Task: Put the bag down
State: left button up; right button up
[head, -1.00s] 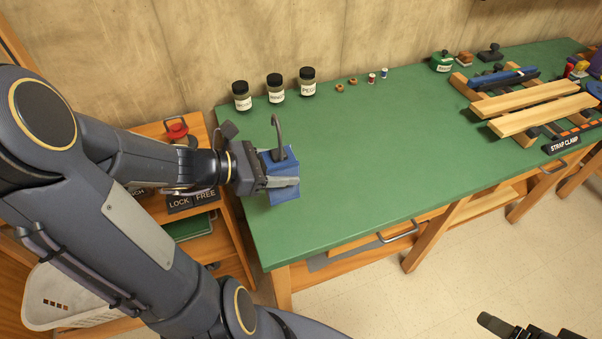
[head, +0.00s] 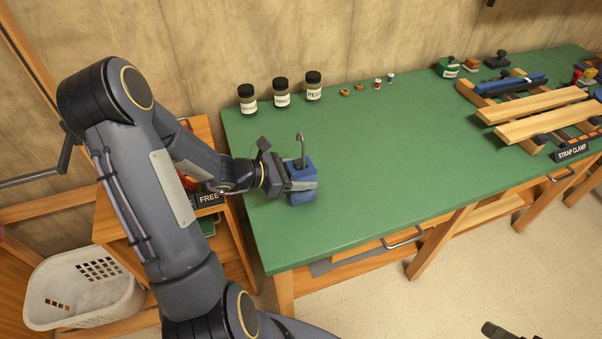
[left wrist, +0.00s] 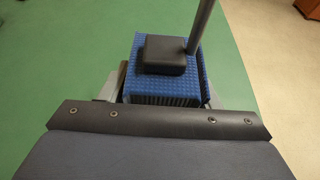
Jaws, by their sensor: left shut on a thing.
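The bag (head: 300,196) appears as a blue boxy thing with a black block and a grey hooked rod on top. My left gripper (head: 302,186) is shut on it, one finger along each side, near the left end of the green bench top (head: 370,190). The bag stands roughly upright; whether its base touches the bench top is hidden. The left wrist view shows the bag's ribbed blue top (left wrist: 165,88) between the fingers. A dark tip of what looks like my right gripper (head: 492,329) shows at the bottom edge; its jaws cannot be made out.
Several small things stand along the wall behind the bag, including three labelled jars (head: 281,93). A wooden clamp frame (head: 530,110) lies at the right. The bench middle is clear. A white basket (head: 85,290) and a wooden shelf unit (head: 235,235) stand at the left.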

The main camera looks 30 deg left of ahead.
pick_arm(q)
jog(key=shift+f+b, duration=0.2)
jog(key=shift+b, duration=0.1)
jog(key=o, duration=1.1)
jog(key=shift+r, duration=0.1)
jog(key=shift+r+p, duration=0.2)
jog(key=shift+p, duration=0.1)
jog(key=v, duration=1.1)
jog(key=s+d+r+m+g, duration=0.3)
jog(key=s+d+m, duration=0.1)
jog(key=d+m, duration=0.25)
jog(key=s+d+r+m+g, duration=0.3)
jog(key=d+r+m, duration=0.15)
jog(key=m, duration=0.25)
jog(key=s+d+m+t+y, duration=0.1)
jog(key=s+d+m+y, duration=0.2)
jog(key=m, duration=1)
jog(key=s+y, duration=0.2)
jog(key=s, duration=0.2)
jog(key=shift+s+r, duration=0.2)
jog(key=shift+r, duration=0.05)
